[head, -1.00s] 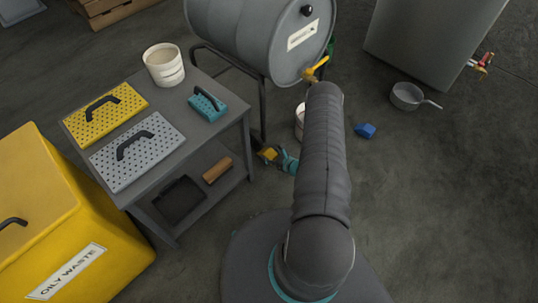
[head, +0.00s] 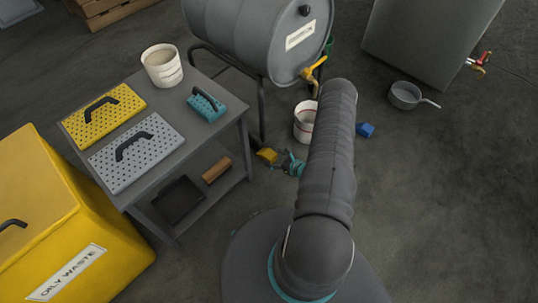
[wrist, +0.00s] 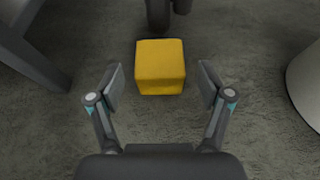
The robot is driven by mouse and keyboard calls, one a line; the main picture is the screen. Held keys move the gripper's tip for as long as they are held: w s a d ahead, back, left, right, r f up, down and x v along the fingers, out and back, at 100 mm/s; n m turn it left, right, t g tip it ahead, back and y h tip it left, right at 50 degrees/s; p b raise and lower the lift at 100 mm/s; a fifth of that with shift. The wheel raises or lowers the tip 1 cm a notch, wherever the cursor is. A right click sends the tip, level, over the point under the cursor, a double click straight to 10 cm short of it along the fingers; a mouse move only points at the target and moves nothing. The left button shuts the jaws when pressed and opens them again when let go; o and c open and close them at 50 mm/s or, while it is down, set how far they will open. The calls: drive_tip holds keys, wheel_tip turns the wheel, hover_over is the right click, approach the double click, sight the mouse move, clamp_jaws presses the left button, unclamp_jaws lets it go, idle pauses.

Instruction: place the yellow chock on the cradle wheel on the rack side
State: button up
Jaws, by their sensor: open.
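The yellow chock (head: 266,155) is a small block low by the floor, beside the near leg of the drum cradle (head: 262,108). In the wrist view the chock (wrist: 160,66) stands in front of a dark cradle wheel (wrist: 158,14); whether the two touch I cannot tell. My gripper (wrist: 160,82) is open, its fingers on either side of the chock's near part with gaps at both sides. In the head view my gripper (head: 284,160) is just right of the chock, partly hidden by my arm.
The grey table (head: 241,128) stands close on the left. A white bucket (head: 304,122) is close on the right, below the drum (head: 258,40). A blue block (head: 365,129) and a grey pan (head: 405,95) lie farther right on open floor.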

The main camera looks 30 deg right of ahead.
drive_tip(key=v, duration=0.6)
drive_tip(key=shift+s+d+r, duration=0.1)
drive_tip(key=shift+s+r, duration=0.1)
drive_tip(key=shift+s, duration=0.1)
drive_tip(key=shift+s+r, duration=0.1)
drive_tip(key=shift+s, duration=0.2)
